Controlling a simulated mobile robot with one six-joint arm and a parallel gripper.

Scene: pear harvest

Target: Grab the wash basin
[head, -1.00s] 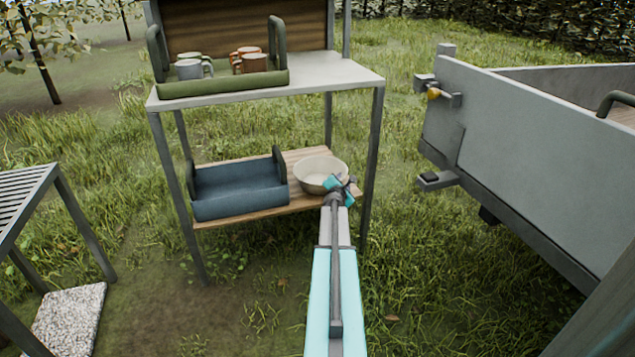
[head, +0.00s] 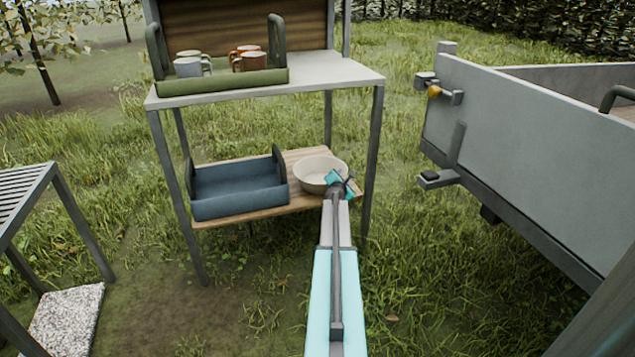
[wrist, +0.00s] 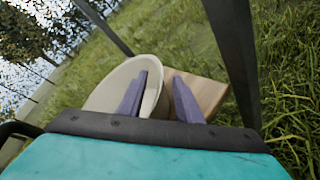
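The wash basin (head: 314,170) is a cream round bowl on the lower wooden shelf (head: 262,207), at its right end. It also shows in the wrist view (wrist: 105,88), at left of centre. My gripper (head: 345,184) is at the basin's near right side. In the wrist view my gripper (wrist: 157,95) has its two purple fingers apart. The left finger overlaps the basin's inside, and the right finger is outside its wall. The near wall shows between them, with a gap to the right finger. The fingertips' contact with the basin cannot be told.
A blue tray (head: 240,203) sits left of the basin on the same shelf. The white upper shelf (head: 340,72) bears a green tray (head: 222,83) with several mugs. Rack posts (head: 372,150) stand close to my gripper. A grey trailer (head: 540,130) is at right; grass lies between.

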